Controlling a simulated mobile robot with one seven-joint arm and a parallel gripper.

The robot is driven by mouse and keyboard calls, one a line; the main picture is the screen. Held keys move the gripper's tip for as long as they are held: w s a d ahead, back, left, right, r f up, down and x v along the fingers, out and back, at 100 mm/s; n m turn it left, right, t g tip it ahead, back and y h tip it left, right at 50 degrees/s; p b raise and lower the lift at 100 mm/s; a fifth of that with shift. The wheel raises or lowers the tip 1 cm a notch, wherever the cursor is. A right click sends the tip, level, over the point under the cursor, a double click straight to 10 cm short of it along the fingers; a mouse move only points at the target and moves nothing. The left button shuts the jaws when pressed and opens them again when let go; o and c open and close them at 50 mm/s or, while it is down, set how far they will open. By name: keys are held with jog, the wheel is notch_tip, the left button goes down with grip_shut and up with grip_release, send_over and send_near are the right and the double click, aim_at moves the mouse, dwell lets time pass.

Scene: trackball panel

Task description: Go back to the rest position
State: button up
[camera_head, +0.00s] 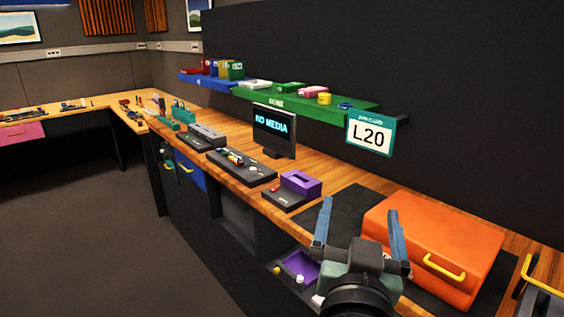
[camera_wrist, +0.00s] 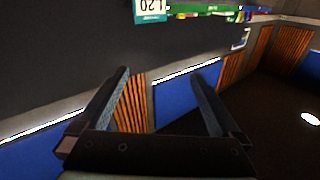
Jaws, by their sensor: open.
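My gripper (camera_head: 360,222) is at the lower right of the head view, with its two blue fingers spread apart and pointing up. Nothing is between the fingers. In the wrist view my gripper (camera_wrist: 165,85) is also open and empty, facing the dark wall and blue and wood-slat panels. The trackball panel cannot be told for certain; a dark panel (camera_head: 235,166) with small coloured parts lies on the wooden bench (camera_head: 222,130) in the head view.
An orange case (camera_head: 420,235) with a yellow handle stands on the bench just right of my gripper. A purple box (camera_head: 300,183) and a monitor (camera_head: 273,128) stand farther left. Green (camera_head: 350,110) and blue shelves hang above. The floor (camera_head: 85,220) at left is clear.

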jog(key=s+a+r+n+t+y+p, duration=0.1)
jog(key=s+a+r+t, duration=0.2)
jog(key=r, duration=0.7)
jog(key=s+a+r+n+t+y+p, duration=0.1)
jog(key=s+a+r+t+y, duration=0.1)
jog(key=r, duration=0.8)
jog(key=s+a+r+n+t+y+p, duration=0.1)
jog(key=s+a+r+n+t+p, duration=0.1)
jog(key=s+a+r+t, duration=0.2)
jog(key=s+a+r, duration=0.1)
jog(key=s+r, duration=0.2)
jog(key=r, duration=0.4)
jog(key=shift+s+a, duration=0.25)
jog(key=shift+a, duration=0.1)
